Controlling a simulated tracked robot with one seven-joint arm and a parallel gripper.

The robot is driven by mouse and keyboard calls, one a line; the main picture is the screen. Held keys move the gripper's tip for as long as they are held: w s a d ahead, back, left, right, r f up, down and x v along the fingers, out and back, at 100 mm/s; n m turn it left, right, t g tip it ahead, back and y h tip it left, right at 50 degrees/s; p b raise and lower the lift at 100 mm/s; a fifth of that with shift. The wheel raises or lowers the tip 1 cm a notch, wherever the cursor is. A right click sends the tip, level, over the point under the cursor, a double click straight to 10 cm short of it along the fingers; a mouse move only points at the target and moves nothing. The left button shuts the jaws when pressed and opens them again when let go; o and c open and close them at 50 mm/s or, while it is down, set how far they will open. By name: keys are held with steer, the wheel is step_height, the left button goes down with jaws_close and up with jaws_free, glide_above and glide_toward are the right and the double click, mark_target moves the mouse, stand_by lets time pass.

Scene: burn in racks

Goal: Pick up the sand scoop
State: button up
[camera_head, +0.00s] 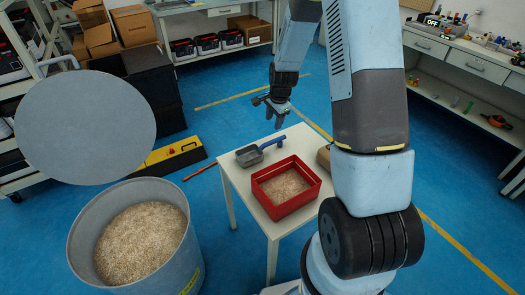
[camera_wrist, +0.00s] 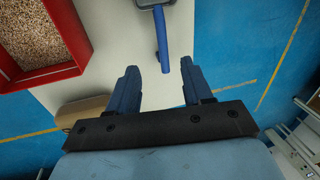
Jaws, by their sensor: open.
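The sand scoop has a grey pan (camera_head: 249,156) and a blue handle (camera_head: 272,142), and lies on a small white table (camera_head: 237,178) behind a red box. My gripper (camera_head: 277,119) is above the handle end of the scoop, apart from it. In the wrist view my gripper (camera_wrist: 160,80) is open and empty, with the blue handle (camera_wrist: 160,35) ahead and pointing between its two fingers. Only the edge of the scoop's grey pan shows there, at the top.
The red box (camera_head: 315,187) of sand stands on the table beside the scoop. A brown object (camera_head: 323,157) lies at the table's right. A large grey drum (camera_head: 80,236) of sand stands at left with a round lid (camera_head: 85,127) raised. A yellow case (camera_head: 172,156) lies on the floor.

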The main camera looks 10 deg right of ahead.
mark_target(268, 144)
steer(key=shift+m, duration=0.3)
steer(key=x, duration=1.1)
steer(key=shift+s+f, duration=0.1)
steer(key=shift+f, duration=0.1)
steer(key=shift+w+a+x, duration=0.1)
steer(key=shift+x, duration=1.2)
steer(key=shift+w+a+x, duration=0.1)
steer(key=shift+a+x, duration=0.05)
steer(key=shift+x, duration=1.15)
jaws_close()
